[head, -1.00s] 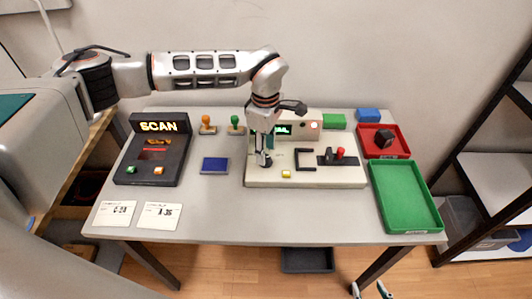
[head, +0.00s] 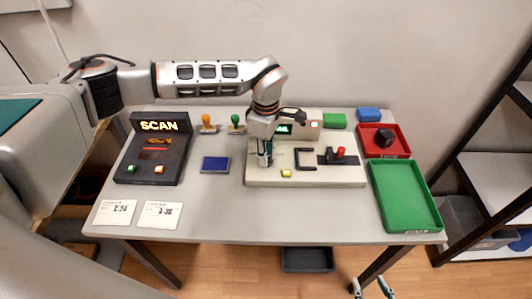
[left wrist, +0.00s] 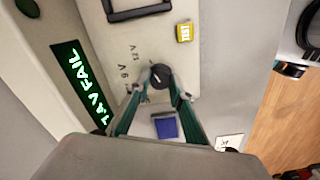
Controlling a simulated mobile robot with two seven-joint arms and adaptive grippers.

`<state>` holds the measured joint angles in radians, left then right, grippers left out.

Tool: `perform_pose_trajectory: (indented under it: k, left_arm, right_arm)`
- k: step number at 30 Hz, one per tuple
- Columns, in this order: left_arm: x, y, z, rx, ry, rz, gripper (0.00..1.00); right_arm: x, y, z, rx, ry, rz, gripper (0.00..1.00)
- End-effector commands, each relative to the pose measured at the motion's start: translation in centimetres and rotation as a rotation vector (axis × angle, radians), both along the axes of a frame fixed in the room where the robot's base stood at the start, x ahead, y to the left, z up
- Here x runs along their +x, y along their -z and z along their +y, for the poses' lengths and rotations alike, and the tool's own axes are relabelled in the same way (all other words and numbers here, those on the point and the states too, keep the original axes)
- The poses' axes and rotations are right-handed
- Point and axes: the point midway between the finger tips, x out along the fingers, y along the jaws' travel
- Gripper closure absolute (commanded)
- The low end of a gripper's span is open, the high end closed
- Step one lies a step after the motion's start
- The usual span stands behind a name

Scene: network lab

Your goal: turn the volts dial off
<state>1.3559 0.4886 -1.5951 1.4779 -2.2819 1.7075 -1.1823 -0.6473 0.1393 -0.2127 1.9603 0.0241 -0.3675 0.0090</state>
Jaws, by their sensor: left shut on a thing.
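The volts dial (left wrist: 160,77) is a round black knob with a light pointer line on the cream tester panel (left wrist: 105,35). "9 V" and "12 V" are printed beside it. My left gripper (head: 265,161) points down over the left part of the panel and is shut on the dial, one finger on each side. In the head view it hides the dial. The panel's screen (left wrist: 84,85) shows green text that seems to end in "FAIL". My right gripper (head: 371,287) shows only as two separated fingertips at the bottom edge.
A yellow button (left wrist: 184,32), a black bracket (head: 305,159) and a red-knobbed lever (head: 339,153) are on the panel. A blue pad (head: 215,165) and a black scan station (head: 150,165) stand left. Green (head: 405,195) and red trays (head: 393,153) lie right. The front table middle is clear.

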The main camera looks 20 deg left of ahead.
Motion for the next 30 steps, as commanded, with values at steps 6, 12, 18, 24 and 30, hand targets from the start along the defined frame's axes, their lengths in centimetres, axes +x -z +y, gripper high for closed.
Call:
perform_pose_trajectory:
  k: [6, 12, 18, 24, 30]
  left_arm:
    - [0.0, -0.1, 0.0, -0.001, -0.083, 0.0, 1.0]
    - [0.0, -0.2, 0.0, 0.0, -0.236, -0.001, 1.0]
    - [0.0, -0.1, 0.0, 0.001, -0.426, 0.0, 1.0]
    - [0.0, -0.1, 0.0, 0.001, -0.616, 0.0, 1.0]
    - [0.0, -0.1, 0.0, 0.001, -0.805, 0.0, 1.0]
  right_arm:
    - [0.0, -0.4, 0.0, 0.0, 0.0, 0.001, 0.6]
    - [0.1, -1.1, 0.0, 0.0, 0.0, -0.003, 0.6]
    - [0.3, -2.0, 0.0, 0.0, 0.001, -0.009, 0.6]
    - [0.4, -2.6, 0.0, 0.002, 0.0, -0.014, 0.6]
    - [0.5, -2.9, 0.0, 0.001, 0.001, -0.015, 0.6]
